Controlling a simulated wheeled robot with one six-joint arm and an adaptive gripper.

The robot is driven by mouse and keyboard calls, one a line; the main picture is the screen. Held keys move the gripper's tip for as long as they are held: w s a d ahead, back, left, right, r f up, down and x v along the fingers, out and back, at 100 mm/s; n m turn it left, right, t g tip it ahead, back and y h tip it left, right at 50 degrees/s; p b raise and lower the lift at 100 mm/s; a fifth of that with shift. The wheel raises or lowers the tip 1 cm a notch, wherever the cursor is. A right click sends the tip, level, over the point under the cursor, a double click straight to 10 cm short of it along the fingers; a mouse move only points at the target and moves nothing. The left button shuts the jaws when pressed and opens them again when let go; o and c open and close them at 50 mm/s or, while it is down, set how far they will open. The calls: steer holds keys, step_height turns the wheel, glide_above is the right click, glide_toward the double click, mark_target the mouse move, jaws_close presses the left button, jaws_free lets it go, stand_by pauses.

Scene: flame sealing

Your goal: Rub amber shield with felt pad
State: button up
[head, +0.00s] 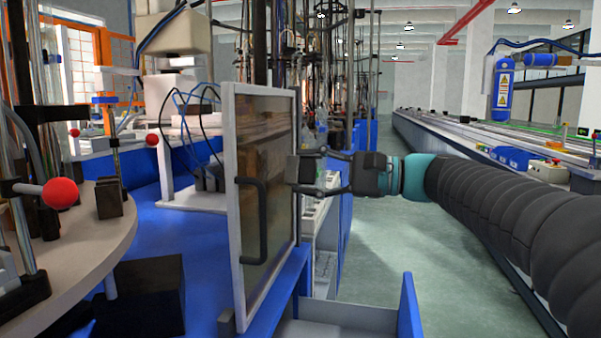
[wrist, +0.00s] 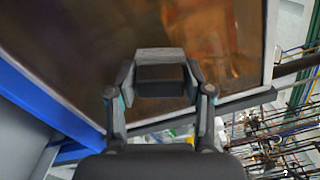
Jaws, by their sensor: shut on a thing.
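The amber shield (head: 268,130) is an upright, brownish see-through panel in a pale frame, with a black handle on its near face. It fills the upper part of the wrist view (wrist: 90,40). My gripper (head: 322,172) is at the shield's right edge in the head view, its fingers pointing left. It is shut on a small dark block, the felt pad (wrist: 160,74), which sits between the two fingertips in the wrist view. The pad's front is at or very close to the shield; I cannot tell whether they touch.
A round pale table (head: 105,255) with red-knobbed levers stands at the left. A blue bench (head: 185,215) runs behind the shield. A long conveyor line (head: 470,140) runs along the right. The green-grey floor (head: 385,240) between is open below my arm.

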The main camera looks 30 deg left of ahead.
steer(key=shift+v, duration=2)
steer(key=shift+d, duration=0.1)
steer(key=shift+v, duration=1.4)
